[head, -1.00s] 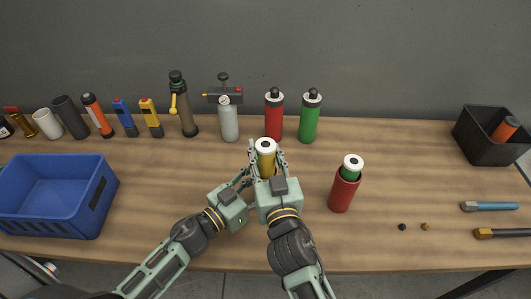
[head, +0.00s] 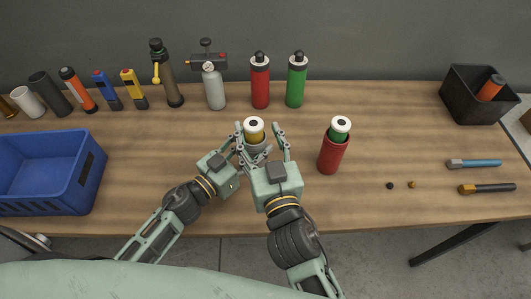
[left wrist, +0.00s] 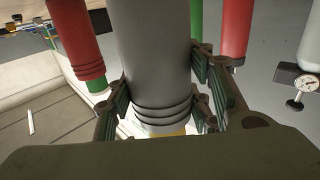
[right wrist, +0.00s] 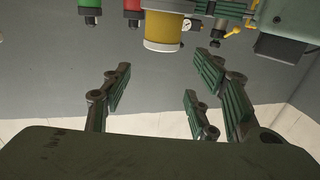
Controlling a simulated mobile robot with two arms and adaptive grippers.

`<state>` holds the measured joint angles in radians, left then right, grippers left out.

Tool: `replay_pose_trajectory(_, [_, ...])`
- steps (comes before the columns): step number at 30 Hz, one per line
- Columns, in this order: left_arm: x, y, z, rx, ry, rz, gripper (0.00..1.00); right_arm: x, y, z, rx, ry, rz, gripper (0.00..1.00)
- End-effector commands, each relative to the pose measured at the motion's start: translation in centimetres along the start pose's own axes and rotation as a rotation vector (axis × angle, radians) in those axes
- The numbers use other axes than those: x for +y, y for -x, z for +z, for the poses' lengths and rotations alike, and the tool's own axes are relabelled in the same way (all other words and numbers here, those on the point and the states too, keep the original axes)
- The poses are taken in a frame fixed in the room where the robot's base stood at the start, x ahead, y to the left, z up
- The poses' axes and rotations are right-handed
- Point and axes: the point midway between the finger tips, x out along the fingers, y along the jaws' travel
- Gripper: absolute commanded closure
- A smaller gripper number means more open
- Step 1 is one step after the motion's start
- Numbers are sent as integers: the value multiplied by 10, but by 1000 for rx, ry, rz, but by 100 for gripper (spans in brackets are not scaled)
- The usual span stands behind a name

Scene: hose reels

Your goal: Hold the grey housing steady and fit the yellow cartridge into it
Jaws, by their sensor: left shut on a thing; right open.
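The yellow cartridge (head: 254,136) with a white cap stands upright, its lower part inside the grey housing (left wrist: 160,60). Its yellow body and cap show above the rim in the head view, and it also shows in the right wrist view (right wrist: 172,28). I cannot tell whether it is fully seated. My left gripper (head: 247,152) is shut around the grey housing, as the left wrist view shows (left wrist: 160,78). My right gripper (head: 270,145) is open and empty, close beside the cartridge but apart from it. My fingers hide much of the housing in the head view.
A red housing with a green cartridge (head: 331,154) stands to the right. Red (head: 260,84) and green (head: 297,83) bottles stand behind. A blue crate (head: 97,178) is at left, a black bin (head: 462,105) at far right. Free wood lies around my grippers.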

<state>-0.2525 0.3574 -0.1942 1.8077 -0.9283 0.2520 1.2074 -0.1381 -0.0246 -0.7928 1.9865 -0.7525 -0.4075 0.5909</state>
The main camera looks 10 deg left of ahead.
Motion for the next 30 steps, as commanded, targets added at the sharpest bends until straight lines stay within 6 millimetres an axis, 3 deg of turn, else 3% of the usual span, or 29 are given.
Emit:
replay_pose_trajectory(3, [0, 0, 1, -2, 2, 1, 85, 0, 26, 2, -3, -2, 0, 45])
replay_pose_trajectory(9, [0, 0, 1, -2, 1, 0, 85, 0, 51, 1, -2, -2, 0, 45])
replay_pose_trajectory(25, [0, 0, 1, -1, 0, -1, 85, 0, 59, 0, 1, 1, 0, 45])
replay_pose_trajectory(26, [0, 0, 1, -1, 0, -1, 50, 0, 59, 0, 1, 1, 0, 45])
replay_pose_trajectory(30, [0, 0, 0, -1, 0, -1, 38, 0, 58, 0, 1, 0, 0, 45])
